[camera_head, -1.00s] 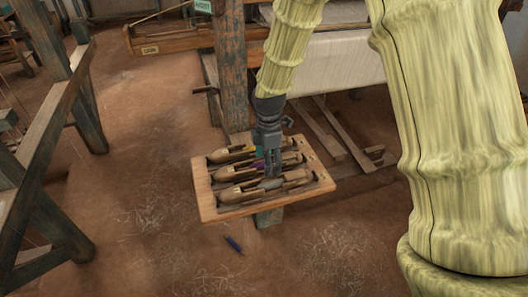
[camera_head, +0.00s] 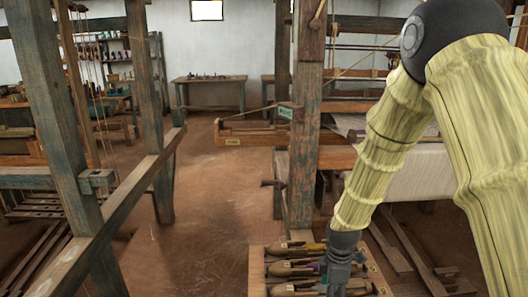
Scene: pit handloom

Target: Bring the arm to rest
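My arm, in a pale yellow ribbed cover, comes down from the upper right. My gripper (camera_head: 338,284) points down at the wooden tray (camera_head: 257,272) at the bottom edge of the picture. Several wooden shuttles (camera_head: 292,268) lie in the tray. The fingers are small and run close to the lower picture edge, so I cannot tell whether they are apart, or whether they touch a shuttle.
A weathered loom post (camera_head: 303,150) stands close behind the tray. White cloth (camera_head: 420,172) on the loom is to the right, behind my arm. A teal wooden frame (camera_head: 110,215) stands at the left. Bare earthen floor (camera_head: 195,225) lies between frame and post.

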